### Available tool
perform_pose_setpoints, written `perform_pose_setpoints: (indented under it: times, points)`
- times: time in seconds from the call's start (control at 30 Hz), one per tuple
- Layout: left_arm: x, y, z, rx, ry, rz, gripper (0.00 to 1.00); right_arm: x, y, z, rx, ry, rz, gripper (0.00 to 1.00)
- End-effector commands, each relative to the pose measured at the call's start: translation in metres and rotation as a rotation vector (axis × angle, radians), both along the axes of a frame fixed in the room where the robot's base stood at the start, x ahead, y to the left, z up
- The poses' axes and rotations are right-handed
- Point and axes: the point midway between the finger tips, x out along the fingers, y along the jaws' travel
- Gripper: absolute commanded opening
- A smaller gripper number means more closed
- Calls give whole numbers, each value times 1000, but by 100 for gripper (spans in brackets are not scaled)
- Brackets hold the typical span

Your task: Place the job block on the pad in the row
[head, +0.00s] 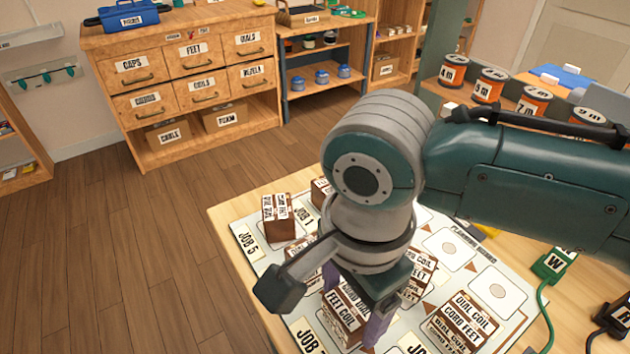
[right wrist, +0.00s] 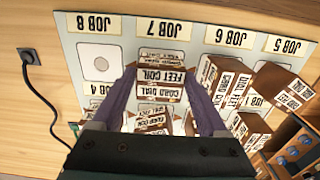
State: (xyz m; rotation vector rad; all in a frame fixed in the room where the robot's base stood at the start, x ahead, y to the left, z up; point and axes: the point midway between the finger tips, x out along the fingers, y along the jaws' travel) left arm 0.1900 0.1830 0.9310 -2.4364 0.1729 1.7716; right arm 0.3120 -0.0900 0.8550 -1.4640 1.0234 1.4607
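My right gripper (head: 352,305) points down at the planning board (head: 262,258). Its two purple fingers stand on either side of a brown block with white labels (head: 340,318) reading FEET COIL. The right wrist view shows this block (right wrist: 161,76) between the fingertips (right wrist: 163,72), by the JOB 7 label (right wrist: 162,27). Its sides look close to both fingers; a firm grip cannot be made out. Its underside is hidden, so I cannot tell whether it rests on the pad. The JOB 8 pad (right wrist: 99,58) is bare. My left gripper is out of view.
Several labelled blocks stand on the board, including one at the left (head: 278,217) and one at the lower right (head: 462,327). A bare pad (head: 497,290) lies at the right. Orange spools (head: 488,86) stand on a shelf behind my arm. A green plug (head: 553,264) lies beside the board.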

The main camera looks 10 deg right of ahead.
Motion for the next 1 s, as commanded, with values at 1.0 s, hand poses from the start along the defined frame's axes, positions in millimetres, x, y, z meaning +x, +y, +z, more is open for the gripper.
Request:
perform_pose_setpoints:
  times: [1.0]
  points:
    - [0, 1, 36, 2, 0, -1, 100, 1, 1, 110, 3, -2, -1, 96]
